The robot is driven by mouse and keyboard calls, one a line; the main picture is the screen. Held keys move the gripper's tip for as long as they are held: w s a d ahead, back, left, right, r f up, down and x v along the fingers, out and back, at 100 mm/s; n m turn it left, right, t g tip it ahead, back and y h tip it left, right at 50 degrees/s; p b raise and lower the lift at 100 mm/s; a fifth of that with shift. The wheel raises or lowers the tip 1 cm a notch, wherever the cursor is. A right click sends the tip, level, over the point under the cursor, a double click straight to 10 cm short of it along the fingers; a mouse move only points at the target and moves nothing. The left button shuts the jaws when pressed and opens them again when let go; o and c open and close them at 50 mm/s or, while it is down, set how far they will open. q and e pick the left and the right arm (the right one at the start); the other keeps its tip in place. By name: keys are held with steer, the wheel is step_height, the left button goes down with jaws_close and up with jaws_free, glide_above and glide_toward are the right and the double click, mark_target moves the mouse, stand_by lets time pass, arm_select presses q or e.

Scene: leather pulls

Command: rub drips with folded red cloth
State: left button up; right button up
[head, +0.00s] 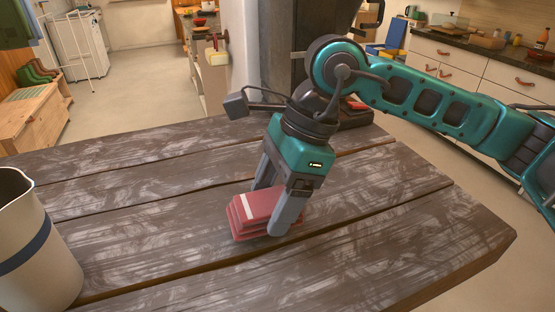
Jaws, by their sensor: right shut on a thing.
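A folded red cloth (258,207) with a pale stripe lies in layers on the dark wooden table (400,225). My right gripper (269,212) points down over it, its fingers on either side, shut on the cloth. The cloth is at or just above the tabletop; I cannot tell whether it presses on the wood. Pale streaks and smears cover the planks, and I cannot tell which of them are drips. My left gripper is not in view.
A cream pitcher with a blue band (38,250) stands at the table's left front. A dark object with something red (355,112) lies at the back edge behind my right arm. Gaps run between the planks. The table's right side is clear.

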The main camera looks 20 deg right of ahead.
steer(key=shift+a+r, duration=0.1)
steer(key=shift+r, duration=0.5)
steer(key=shift+r+p, duration=0.65)
steer(key=shift+r, duration=0.1)
steer(key=shift+r+p, duration=0.6)
steer(key=shift+r, duration=0.7)
